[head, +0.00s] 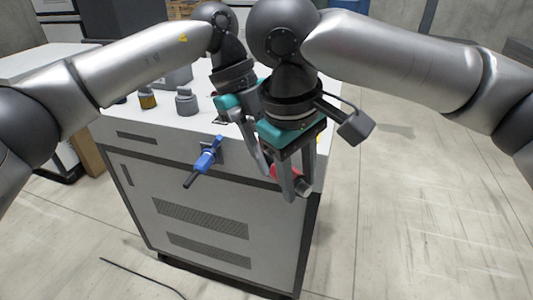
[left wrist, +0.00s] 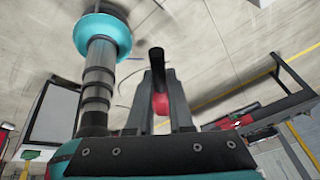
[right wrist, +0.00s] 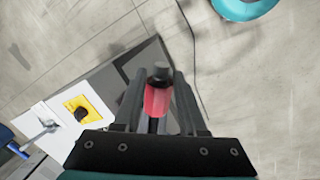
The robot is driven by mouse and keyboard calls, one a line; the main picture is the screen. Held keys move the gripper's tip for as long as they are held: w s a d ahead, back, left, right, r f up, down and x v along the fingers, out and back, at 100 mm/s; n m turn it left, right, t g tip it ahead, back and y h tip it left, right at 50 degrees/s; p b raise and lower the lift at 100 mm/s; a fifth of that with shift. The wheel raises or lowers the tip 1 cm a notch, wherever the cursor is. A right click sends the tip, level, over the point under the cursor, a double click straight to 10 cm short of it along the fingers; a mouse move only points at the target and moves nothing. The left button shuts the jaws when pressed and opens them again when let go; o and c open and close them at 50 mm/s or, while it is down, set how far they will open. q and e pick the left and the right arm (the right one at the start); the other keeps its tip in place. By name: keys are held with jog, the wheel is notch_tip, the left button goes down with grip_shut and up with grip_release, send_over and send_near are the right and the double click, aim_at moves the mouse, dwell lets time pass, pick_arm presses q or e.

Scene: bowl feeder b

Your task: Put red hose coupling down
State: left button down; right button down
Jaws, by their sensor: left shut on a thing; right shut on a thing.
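The red hose coupling (head: 287,171) is held in the air in front of the cabinet's right front corner, its grey end pointing down right in the head view. My right gripper (head: 295,192) is shut on it; the right wrist view shows its red body (right wrist: 158,98) between the fingers. My left gripper (head: 263,168) is higher and just to the left. The left wrist view shows a black cylinder (left wrist: 156,68) with a red part (left wrist: 161,104) between its shut fingers, apparently the same coupling. The fingers hide part of the coupling.
A white cabinet (head: 225,215) stands below the grippers. A yellow-and-black switch (right wrist: 82,112) shows in the right wrist view. Floor on the right is clear.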

pick_arm(q)
jog(key=shift+d, duration=0.15)
pick_arm(e)
jog(key=shift+a, duration=0.15)
jog(key=c, duration=0.8)
grip_release()
jog(key=o, duration=0.4)
